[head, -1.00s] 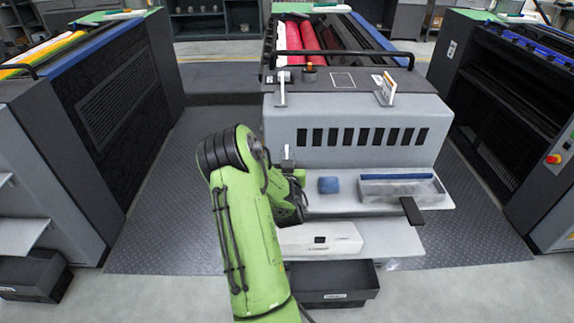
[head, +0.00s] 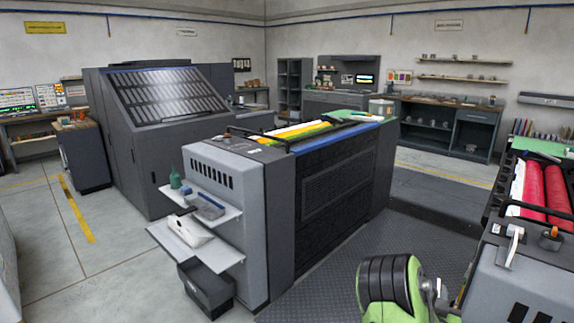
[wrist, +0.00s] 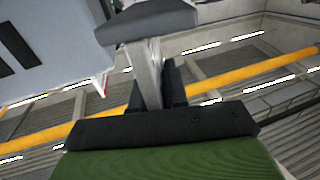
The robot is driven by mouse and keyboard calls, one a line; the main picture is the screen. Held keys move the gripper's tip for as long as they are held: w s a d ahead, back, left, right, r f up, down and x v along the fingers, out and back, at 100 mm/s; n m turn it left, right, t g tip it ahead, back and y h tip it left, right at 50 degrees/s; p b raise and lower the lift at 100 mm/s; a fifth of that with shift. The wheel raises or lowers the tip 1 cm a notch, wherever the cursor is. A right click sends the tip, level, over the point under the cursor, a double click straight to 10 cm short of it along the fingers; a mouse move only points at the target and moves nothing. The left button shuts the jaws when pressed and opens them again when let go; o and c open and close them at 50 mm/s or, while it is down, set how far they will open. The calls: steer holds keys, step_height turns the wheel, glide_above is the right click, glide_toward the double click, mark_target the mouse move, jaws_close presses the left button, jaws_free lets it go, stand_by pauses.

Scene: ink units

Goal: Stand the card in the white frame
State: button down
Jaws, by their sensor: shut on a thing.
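In the wrist view my gripper (wrist: 155,85) has its dark fingers closed around a pale metal bar (wrist: 147,62) with a grey block (wrist: 150,22) at its far end. I cannot tell whether the bar is loose or fixed to something. I cannot make out the card or the white frame in either current view. A small white and red edge (wrist: 103,86) shows beside the grey panel in the wrist view, too little to identify.
The press with red rollers (head: 545,185) is cut off at the right edge, with a pale lever (head: 514,246) and an orange knob (head: 549,239). Another press (head: 225,180), with white shelves and a dark bin (head: 206,290), stands left of it. Patterned floor (head: 330,285) lies between them.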

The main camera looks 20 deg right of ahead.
steer(key=w+a+r+n+t+y+p, duration=0.1)
steer(key=w+a+r+n+t+y, duration=0.15)
steer(key=w+a, duration=0.55)
steer(key=w+a+r+n+t+y+p, duration=0.2)
steer(key=w+a+n+y, duration=0.15)
steer(key=a, duration=0.85)
steer(key=w+a+r+n+t+y+p, duration=0.1)
steer(key=a+n+y, duration=0.1)
steer(key=a, duration=0.7)
steer(key=w+a+r+n+y, duration=0.1)
steer(key=a+y, duration=0.4)
steer(key=a, duration=0.5)
steer(key=shift+a+r+n+t+y+p, duration=0.25)
steer(key=shift+n+t+y+p, duration=0.05)
steer(key=shift+n+t+p, duration=0.1)
steer(key=shift+w+d, duration=0.1)
steer(key=shift+w, duration=0.05)
